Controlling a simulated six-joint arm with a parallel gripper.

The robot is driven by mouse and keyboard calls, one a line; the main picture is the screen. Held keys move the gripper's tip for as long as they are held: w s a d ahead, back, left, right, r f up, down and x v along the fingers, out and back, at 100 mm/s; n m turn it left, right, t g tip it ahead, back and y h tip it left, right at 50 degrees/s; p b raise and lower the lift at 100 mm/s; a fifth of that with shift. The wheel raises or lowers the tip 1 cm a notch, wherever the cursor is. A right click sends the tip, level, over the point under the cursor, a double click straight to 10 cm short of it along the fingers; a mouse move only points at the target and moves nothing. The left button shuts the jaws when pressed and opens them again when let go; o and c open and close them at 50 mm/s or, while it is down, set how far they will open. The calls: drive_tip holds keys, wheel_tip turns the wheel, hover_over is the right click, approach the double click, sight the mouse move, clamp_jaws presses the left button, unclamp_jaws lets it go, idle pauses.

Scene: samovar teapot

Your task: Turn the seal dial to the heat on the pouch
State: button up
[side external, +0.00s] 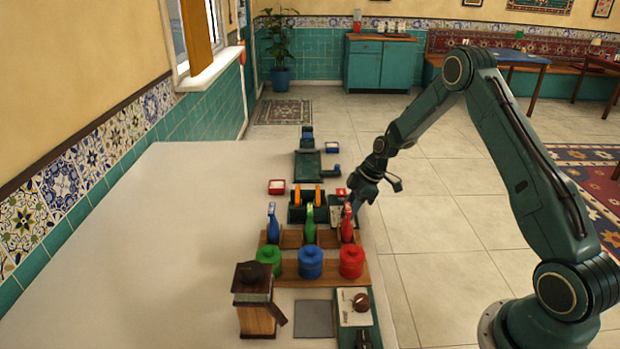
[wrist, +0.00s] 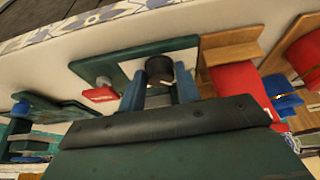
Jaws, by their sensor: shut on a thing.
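A dark round dial (wrist: 160,68) stands on a white panel set in a green body (wrist: 188,48) in the wrist view. My gripper (wrist: 160,90) has its two blue fingers on either side of the dial, closed on it. A pale mark shows low on the dial, but its setting cannot be read. In the side view my gripper (side external: 354,203) reaches down behind the red canister at the table's right edge; the dial itself is hidden there.
Blue, green and red canisters (side external: 351,263) stand in a wooden rack, with spray-like bottles (side external: 273,224) behind. A wooden grinder (side external: 254,300) and a white-topped device with a brown knob (side external: 361,302) are in front. The pale table (side external: 150,250) is clear at left.

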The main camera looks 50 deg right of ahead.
drive_tip(key=m+h, duration=0.1)
drive_tip(key=m, duration=0.1)
drive_tip(key=m+t, duration=0.1)
drive_tip(key=m, duration=0.2)
drive_tip(key=shift+s+a+h, duration=0.15)
drive_tip(key=shift+h, duration=0.25)
drive_tip(key=shift+m, duration=0.3)
drive_tip(key=o, duration=1)
drive_tip(key=shift+c, duration=0.2)
drive_tip(key=shift+r, duration=0.1)
drive_tip(key=v, duration=1.3)
drive_tip(key=shift+s+r, duration=0.2)
drive_tip(key=shift+r, duration=0.1)
